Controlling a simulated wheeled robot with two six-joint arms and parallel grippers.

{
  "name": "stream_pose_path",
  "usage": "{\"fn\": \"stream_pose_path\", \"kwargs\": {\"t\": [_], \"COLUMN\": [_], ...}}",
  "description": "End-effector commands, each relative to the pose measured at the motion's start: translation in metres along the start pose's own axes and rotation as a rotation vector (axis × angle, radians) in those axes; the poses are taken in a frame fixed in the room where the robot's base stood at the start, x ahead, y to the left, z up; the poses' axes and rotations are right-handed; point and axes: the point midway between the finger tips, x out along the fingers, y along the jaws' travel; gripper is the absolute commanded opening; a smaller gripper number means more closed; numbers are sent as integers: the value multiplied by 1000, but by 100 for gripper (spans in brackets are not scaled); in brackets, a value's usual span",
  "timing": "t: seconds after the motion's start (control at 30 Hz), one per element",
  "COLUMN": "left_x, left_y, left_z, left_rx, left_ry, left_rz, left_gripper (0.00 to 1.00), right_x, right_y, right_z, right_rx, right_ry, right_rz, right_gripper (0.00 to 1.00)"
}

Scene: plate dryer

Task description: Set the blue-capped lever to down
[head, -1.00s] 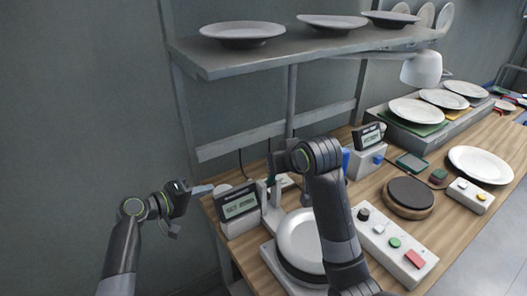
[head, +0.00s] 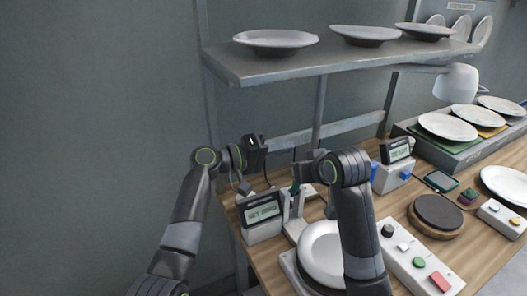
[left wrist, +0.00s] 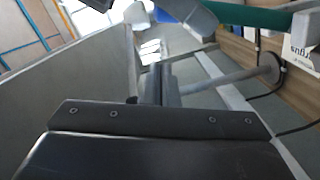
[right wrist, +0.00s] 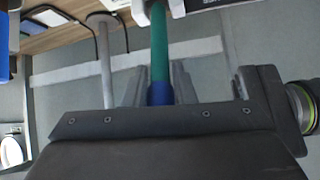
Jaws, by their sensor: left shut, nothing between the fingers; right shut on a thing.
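The blue-capped lever (right wrist: 159,60) is a green rod with a blue end in the right wrist view. My right gripper (right wrist: 158,93) is shut on its blue cap, with a finger on each side. The lever's green rod also shows at the upper right of the left wrist view (left wrist: 250,18). In the head view my right arm hides most of it. My left gripper (head: 240,186) is shut and empty, beside the left display box (head: 263,216). Its fingers show in the left wrist view (left wrist: 160,85), apart from the lever.
A plate (head: 322,252) sits on the station below my right arm. A button box (head: 418,262) and a dark round pad (head: 438,214) lie to the right. A shelf (head: 330,62) with plates hangs above. Another display box (head: 394,172) stands behind.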

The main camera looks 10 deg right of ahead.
Motion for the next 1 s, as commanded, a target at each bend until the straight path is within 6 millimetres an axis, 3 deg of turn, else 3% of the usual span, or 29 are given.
{"fn": "stream_pose_path", "kwargs": {"t": [0.03, 0.23, 0.67, 1.0], "left_x": [1, 5, 6, 9], "left_y": [-3, -2, -2, -1], "left_z": [11, 30, 36, 53], "left_rx": [-6, -3, -2, 54], "left_ry": [1, 1, 1, -5], "left_rz": [2, 1, -1, -3], "left_gripper": [0, 0, 0, 0], "right_x": [2, 2, 2, 2], "right_y": [1, 1, 1, 0], "right_z": [4, 4, 4, 2], "right_rx": [2, 2, 1, 1], "right_ry": [-12, -12, -11, -6], "right_rz": [1, 2, 2, 1], "right_gripper": [0, 0, 0, 0]}}
